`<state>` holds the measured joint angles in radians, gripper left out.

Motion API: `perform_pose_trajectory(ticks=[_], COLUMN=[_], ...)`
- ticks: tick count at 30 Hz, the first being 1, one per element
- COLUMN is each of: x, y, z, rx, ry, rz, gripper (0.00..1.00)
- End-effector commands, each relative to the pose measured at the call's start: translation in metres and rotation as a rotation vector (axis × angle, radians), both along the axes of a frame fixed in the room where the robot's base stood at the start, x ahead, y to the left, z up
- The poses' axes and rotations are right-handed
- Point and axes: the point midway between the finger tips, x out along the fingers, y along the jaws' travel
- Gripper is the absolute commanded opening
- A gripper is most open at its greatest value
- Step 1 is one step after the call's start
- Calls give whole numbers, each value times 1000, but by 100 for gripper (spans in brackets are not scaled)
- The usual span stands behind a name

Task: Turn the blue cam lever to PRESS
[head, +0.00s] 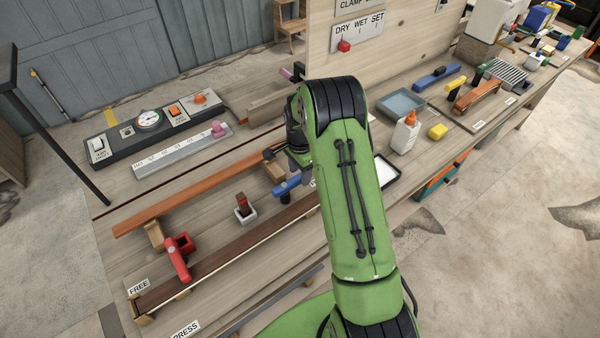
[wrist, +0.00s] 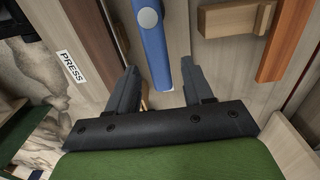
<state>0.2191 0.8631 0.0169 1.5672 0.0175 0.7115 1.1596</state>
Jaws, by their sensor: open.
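The blue cam lever (head: 287,186) sits at the middle of the bench beside a curved wooden strip, partly hidden by my arm in the head view. In the wrist view the lever (wrist: 154,42) runs down from the top edge, with a pale round pivot, and its free end lies between my fingertips in the picture. My gripper (wrist: 160,76) is open; I cannot tell whether either finger touches the lever. A PRESS label (wrist: 72,67) lies left of the lever in the wrist view.
A red cam lever (head: 178,258) stands farther left, near FREE (head: 138,288) and PRESS labels. A small grey block with a brown peg (head: 245,208) stands between the levers. Wooden blocks (wrist: 235,18) and an orange-brown strip (wrist: 290,42) lie right of the blue lever in the wrist view.

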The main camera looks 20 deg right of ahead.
Motion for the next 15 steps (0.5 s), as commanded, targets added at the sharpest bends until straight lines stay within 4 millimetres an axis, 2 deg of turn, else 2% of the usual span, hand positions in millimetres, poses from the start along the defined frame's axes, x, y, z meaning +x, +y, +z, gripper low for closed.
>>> perform_pose_trajectory(ticks=[3, 10, 15], x=[0, 0, 0], y=[0, 0, 0], z=[-8, -9, -9], rx=[0, 0, 0], ry=[1, -1, 0], rz=[0, 1, 1], gripper=[51, 51, 25])
